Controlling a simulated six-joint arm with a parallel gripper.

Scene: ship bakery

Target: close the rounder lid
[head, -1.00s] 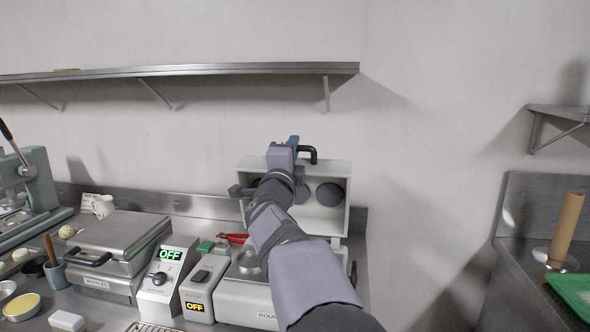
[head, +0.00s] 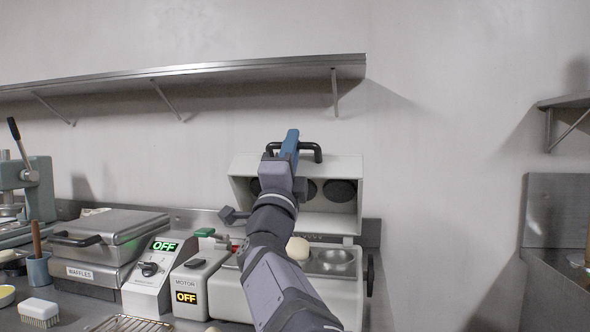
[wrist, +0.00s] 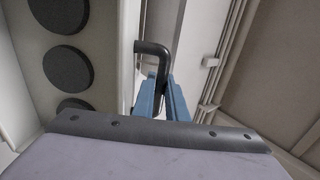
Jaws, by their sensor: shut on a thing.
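The rounder lid (head: 346,168) stands raised at the back of the rounder, its underside with dark round pads facing forward. The pads (wrist: 68,68) also show at the left of the wrist view. A black handle (head: 317,152) runs along the lid's top edge. My gripper (head: 291,140) is at this handle, its blue fingers closed on it; the handle's bent end (wrist: 153,48) shows beyond the fingers (wrist: 165,98) in the wrist view. The rounder base (head: 340,295) has metal cups, and a pale dough ball (head: 297,248) sits there. My arm hides part of the lid and base.
A motor switch box reading OFF (head: 196,285) and a control box reading OFF (head: 158,270) stand left of the rounder. A waffle iron (head: 110,245) is farther left. A metal shelf (head: 250,70) hangs above on the wall.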

